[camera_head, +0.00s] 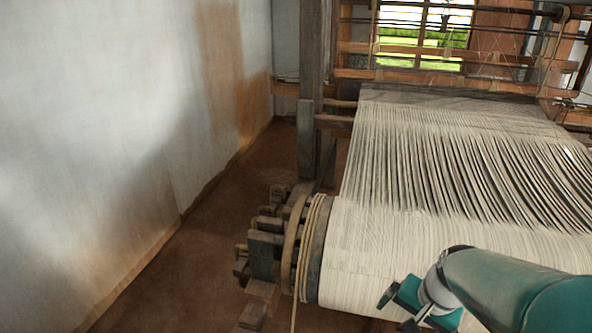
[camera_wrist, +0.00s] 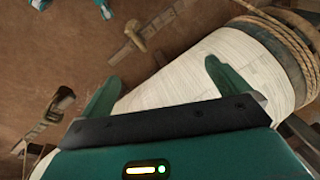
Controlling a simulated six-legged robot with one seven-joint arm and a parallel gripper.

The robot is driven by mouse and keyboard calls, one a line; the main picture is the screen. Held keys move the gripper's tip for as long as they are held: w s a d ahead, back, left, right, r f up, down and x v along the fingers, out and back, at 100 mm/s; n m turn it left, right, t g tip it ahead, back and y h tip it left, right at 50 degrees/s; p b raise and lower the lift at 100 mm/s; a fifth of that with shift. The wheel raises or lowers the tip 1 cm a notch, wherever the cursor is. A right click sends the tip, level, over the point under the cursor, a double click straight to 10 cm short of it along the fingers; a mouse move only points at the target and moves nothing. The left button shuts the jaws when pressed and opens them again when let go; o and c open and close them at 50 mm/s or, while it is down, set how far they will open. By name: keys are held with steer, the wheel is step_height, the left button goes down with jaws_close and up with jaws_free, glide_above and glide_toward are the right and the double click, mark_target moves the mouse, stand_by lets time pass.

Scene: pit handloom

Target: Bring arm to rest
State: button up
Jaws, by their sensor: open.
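My gripper shows in the wrist view (camera_wrist: 158,84) with its two green fingers spread wide apart and nothing between them. Beyond the fingers are the loom's cream warp roll and the brown floor. In the head view, my teal arm reaches in from the lower right, over the cream warp roll (camera_head: 365,265). The end of the arm is near the bottom edge of that view, and the fingertips are not clear there. I cannot tell whether the arm touches the roll.
The loom's wooden post (camera_head: 313,90) and toothed wheel (camera_head: 268,245) stand left of the roll. Rope (camera_wrist: 280,30) winds round the roll's end. Stretched warp threads (camera_head: 470,165) run back to the frame. A white wall (camera_head: 110,130) stands left, with bare floor (camera_head: 185,270) between.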

steer(key=s+a+r+n+t, duration=0.1)
steer(key=s+a+r+n, duration=0.2)
steer(key=r, duration=0.3)
steer(key=s+a+r+n+t+h, duration=0.1)
steer(key=s+a+r+n+t, duration=0.1)
steer(key=s+a+r+n, duration=0.2)
steer(key=shift+a+r, duration=0.7)
steer(key=shift+r, duration=0.4)
steer(key=shift+c, duration=0.2)
